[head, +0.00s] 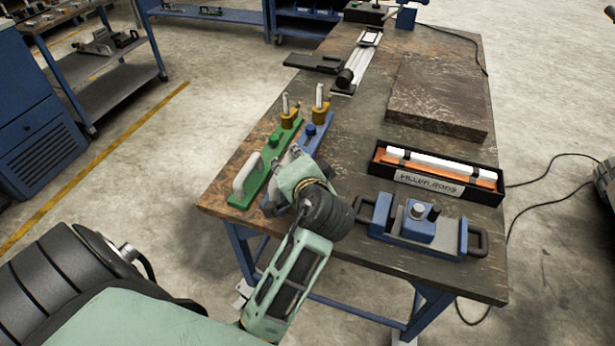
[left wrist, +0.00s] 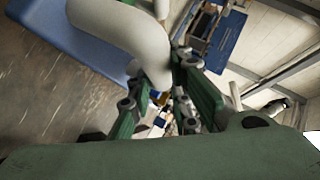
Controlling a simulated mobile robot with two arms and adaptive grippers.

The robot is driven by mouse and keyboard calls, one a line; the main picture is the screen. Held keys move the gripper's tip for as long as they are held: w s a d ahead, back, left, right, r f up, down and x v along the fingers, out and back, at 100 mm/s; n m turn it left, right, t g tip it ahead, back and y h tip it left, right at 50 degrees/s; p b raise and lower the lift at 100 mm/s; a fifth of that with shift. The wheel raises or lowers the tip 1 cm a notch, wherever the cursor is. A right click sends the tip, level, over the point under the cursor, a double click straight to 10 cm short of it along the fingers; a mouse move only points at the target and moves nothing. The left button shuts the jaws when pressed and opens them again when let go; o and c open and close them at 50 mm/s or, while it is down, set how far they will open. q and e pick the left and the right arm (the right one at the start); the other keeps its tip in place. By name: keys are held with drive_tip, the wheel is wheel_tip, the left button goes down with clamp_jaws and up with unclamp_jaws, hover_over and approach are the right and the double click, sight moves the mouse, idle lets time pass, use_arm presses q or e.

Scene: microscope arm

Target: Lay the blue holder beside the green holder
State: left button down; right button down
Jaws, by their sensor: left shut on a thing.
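The green holder (head: 252,186) lies at the table's near left edge, with a white handle, a green knob and a brass-coloured fitting. The blue holder (head: 314,134) is just to its right, roughly parallel, with a similar fitting at its far end. My left gripper (head: 284,172) is over the near end of the blue holder and hides its handle in the head view. In the left wrist view, the white handle of the blue holder (left wrist: 125,25) runs between the fingers (left wrist: 158,98), which are shut on it. I cannot tell whether the blue base rests fully on the tabletop. My right gripper is not in view.
On the table (head: 345,215), a black tray (head: 437,178) of white and orange bars and a blue clamp-like fixture (head: 420,225) stand to the right. A dark stone plate (head: 438,95) lies behind them. A metal rail (head: 358,65) and black plate (head: 315,62) are farther back.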

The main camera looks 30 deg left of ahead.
use_arm(q)
drive_tip(key=w+f, duration=0.1)
drive_tip(key=w+d+f, duration=0.1)
drive_tip(key=f, duration=0.1)
drive_tip(key=w+d+f, duration=0.1)
drive_tip(key=f, duration=0.1)
drive_tip(key=shift+w+d+f, duration=0.1)
drive_tip(key=shift+d+f, duration=0.05)
drive_tip(key=shift+f, duration=0.35)
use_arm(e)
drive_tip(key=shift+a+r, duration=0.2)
use_arm(q)
drive_tip(key=shift+f, duration=0.15)
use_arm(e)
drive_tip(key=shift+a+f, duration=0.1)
use_arm(q)
drive_tip(key=c, duration=1.6)
unclamp_jaws()
drive_tip(key=shift+f, duration=0.15)
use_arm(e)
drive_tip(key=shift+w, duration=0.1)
